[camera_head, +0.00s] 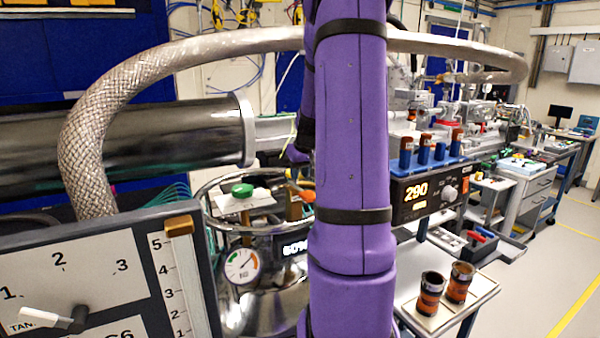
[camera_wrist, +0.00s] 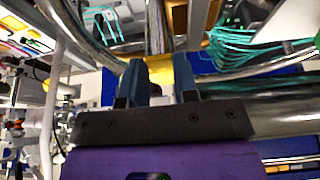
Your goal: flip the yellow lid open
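A shiny metal post (camera_wrist: 155,28) shows beyond the gap. In the head view my purple arm fills the middle and hides the gripper and much of what lies behind it.
In the head view, a steel vessel (camera_head: 255,295) with a dial gauge (camera_head: 242,266) and green knob (camera_head: 242,190) stands left of my arm. A numbered panel (camera_head: 75,270) is at the near left. A braided hose (camera_head: 95,150) arches overhead. Two dark cups (camera_head: 445,288) stand right. Floor (camera_head: 560,250) is clear at far right.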

